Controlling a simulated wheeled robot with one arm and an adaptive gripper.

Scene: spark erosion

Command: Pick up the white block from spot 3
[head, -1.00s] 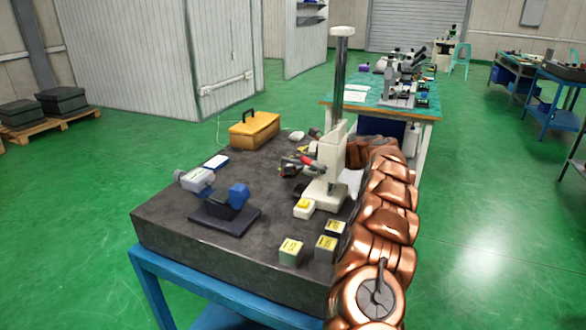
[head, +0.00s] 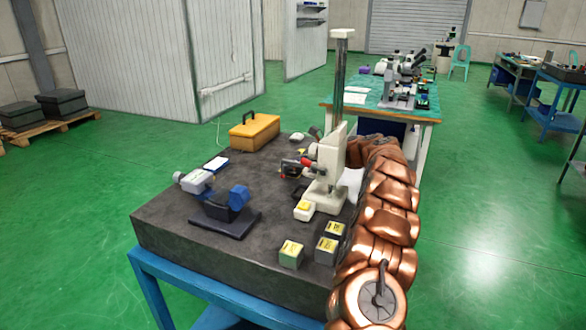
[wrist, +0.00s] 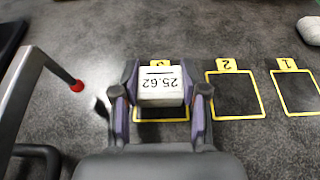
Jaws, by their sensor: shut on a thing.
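The white block (wrist: 161,80) carries a label reading 25.62, upside down in the wrist view. My gripper (wrist: 161,92) is shut on it, one purple-padded finger against each side. The block is over spot 3 (wrist: 160,119), a dark square with a yellow outline. It covers most of the square and part of its number tag. I cannot tell whether the block touches the surface or is slightly above it. In the head view the block and my fingers cannot be made out behind the white stand (head: 326,180).
Spot 2 (wrist: 237,95) and spot 1 (wrist: 297,92) are empty to the right. A metal rod with a red tip (wrist: 77,86) is close on the left. The dark slab (head: 165,222) also bears a blue-clamped instrument (head: 238,196), yellow-labelled blocks (head: 291,254) and a yellow case (head: 254,131).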

